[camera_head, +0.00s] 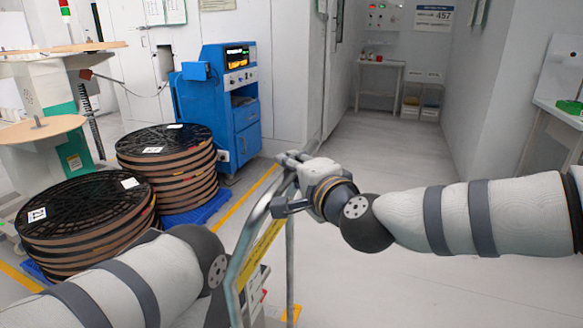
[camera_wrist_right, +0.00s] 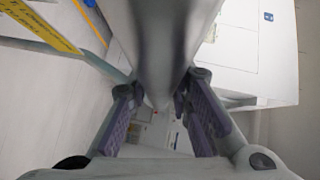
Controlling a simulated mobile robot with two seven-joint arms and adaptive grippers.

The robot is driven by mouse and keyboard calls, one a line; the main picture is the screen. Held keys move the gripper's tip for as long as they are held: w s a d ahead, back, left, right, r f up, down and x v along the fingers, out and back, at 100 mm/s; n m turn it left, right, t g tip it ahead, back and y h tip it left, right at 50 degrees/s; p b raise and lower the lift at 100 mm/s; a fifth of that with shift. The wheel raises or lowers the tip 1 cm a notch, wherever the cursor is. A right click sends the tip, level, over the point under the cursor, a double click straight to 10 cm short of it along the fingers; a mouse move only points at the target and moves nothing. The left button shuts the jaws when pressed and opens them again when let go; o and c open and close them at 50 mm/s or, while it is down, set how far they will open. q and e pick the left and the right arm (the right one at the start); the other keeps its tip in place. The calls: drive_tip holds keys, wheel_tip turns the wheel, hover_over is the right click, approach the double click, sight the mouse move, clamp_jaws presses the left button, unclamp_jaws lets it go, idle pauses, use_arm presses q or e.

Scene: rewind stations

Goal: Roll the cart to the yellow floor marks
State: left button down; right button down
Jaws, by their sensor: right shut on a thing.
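The cart shows by its grey tube handle frame (camera_head: 242,243), with a yellow label strip (camera_head: 262,250) across it. My right gripper (camera_head: 285,172) is at the top of this frame, shut on the handle. In the right wrist view the handle bar (camera_wrist_right: 152,45) runs between the two purple-padded fingers (camera_wrist_right: 163,105). My left forearm reaches in from the lower left; its gripper is out of sight. A yellow floor line (camera_head: 244,203) runs beside the cart, and a small yellow floor mark (camera_head: 292,313) lies at the bottom, by the cart's post. The cart's deck is mostly hidden.
Stacks of black-topped reels (camera_head: 168,165) (camera_head: 82,222) stand on blue pallets (camera_head: 197,213) at the left. Behind them is a blue cabinet machine (camera_head: 226,105). A white aisle floor (camera_head: 400,150) opens ahead, with a small table (camera_head: 381,75) at its end. A workbench (camera_head: 556,112) stands at the right.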

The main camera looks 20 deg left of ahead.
drive_tip(key=shift+r, duration=0.1)
drive_tip(key=c, duration=1.4)
unclamp_jaws()
drive_tip(key=shift+c, duration=0.2)
drive_tip(key=shift+s+d, duration=0.1)
